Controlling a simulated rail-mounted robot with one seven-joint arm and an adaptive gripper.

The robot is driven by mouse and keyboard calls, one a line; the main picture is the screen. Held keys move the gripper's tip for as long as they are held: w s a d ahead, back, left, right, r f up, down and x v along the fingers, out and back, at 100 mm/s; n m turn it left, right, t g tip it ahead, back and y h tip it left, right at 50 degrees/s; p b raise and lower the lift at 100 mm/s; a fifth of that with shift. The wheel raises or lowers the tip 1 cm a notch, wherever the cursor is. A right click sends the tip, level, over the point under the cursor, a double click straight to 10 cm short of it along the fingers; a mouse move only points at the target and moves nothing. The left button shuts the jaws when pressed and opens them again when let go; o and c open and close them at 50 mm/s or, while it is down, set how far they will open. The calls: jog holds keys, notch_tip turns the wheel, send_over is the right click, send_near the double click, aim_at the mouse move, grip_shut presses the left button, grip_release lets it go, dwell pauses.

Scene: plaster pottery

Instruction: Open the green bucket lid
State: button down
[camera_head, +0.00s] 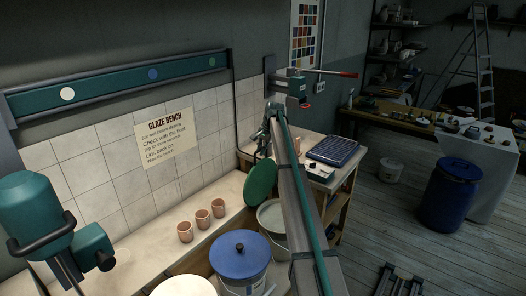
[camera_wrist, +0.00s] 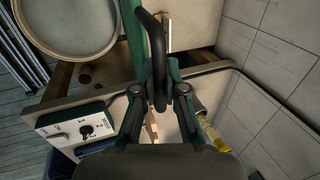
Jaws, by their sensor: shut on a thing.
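The green lid (camera_head: 261,178) stands on edge, off the bucket, beside the bench wall in the head view. In the wrist view the lid (camera_wrist: 134,30) shows nearly edge-on, with its black loop handle (camera_wrist: 149,22) coming between my fingers. My gripper (camera_wrist: 158,92) is shut on that handle. The bucket (camera_head: 271,214) is open at the top, just right of the lid and partly hidden by my arm. Its round open top (camera_wrist: 68,24) fills the upper left of the wrist view.
A blue-lidded bucket (camera_head: 240,256) stands in front. Several terracotta cups (camera_head: 202,220) stand on the bench left of the lid.

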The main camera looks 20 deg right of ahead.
jog(key=c, duration=1.2)
grip_release()
jog(key=shift+r, duration=0.1)
jog(key=v, duration=1.2)
jog(key=shift+c, duration=0.2)
